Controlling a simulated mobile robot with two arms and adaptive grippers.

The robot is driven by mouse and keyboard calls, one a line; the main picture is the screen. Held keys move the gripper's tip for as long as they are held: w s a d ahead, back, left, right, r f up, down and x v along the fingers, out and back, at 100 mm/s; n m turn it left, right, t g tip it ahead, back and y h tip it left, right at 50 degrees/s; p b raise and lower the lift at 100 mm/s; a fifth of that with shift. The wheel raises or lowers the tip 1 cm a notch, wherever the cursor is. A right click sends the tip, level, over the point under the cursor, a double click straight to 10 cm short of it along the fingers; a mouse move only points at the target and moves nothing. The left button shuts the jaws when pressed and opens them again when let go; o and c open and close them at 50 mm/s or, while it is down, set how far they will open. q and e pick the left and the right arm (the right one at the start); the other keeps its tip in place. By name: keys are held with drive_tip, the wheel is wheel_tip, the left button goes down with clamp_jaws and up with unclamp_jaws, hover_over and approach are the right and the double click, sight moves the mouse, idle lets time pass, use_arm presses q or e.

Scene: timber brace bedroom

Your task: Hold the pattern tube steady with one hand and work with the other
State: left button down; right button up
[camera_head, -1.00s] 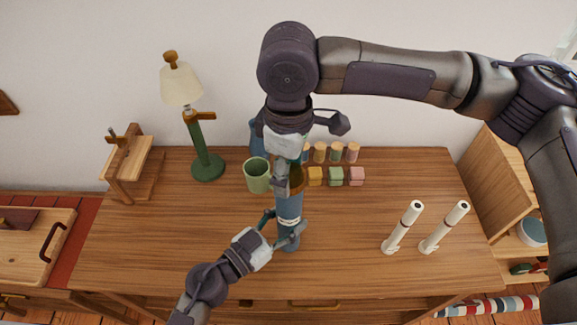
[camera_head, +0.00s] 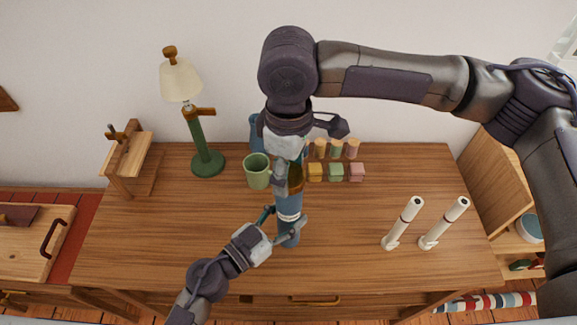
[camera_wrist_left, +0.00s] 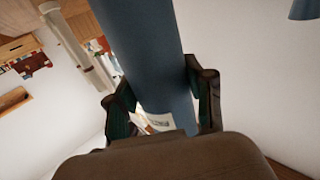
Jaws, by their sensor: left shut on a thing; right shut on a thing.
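The blue pattern tube (camera_head: 290,207) stands on the desk, with a pale label band around it and a brown top piece (camera_head: 295,179). My left gripper (camera_head: 284,224) is shut around the lower part of the tube. The left wrist view shows the blue tube (camera_wrist_left: 145,55) between both fingers. My right gripper (camera_head: 287,178) reaches down from above and is shut at the brown top piece. Its own hand hides much of this contact, so I cannot tell whether the piece is turned or loose.
The wooden desk (camera_head: 190,240) bears a green mug (camera_head: 257,171), a green lamp (camera_head: 203,145), several small coloured blocks and spools, and two white tubes (camera_head: 403,223) (camera_head: 444,223) at right. A wooden stand (camera_head: 128,165) is at left. The front left desktop is clear.

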drive_tip(key=m, duration=0.6)
drive_tip(key=shift+m, duration=0.3)
drive_tip(key=m, duration=1.4)
drive_tip(key=shift+m, duration=0.3)
drive_tip(key=m, duration=0.7)
drive_tip(key=shift+m, duration=0.3)
drive_tip(key=o, duration=0.8)
drive_tip(key=shift+o, duration=0.2)
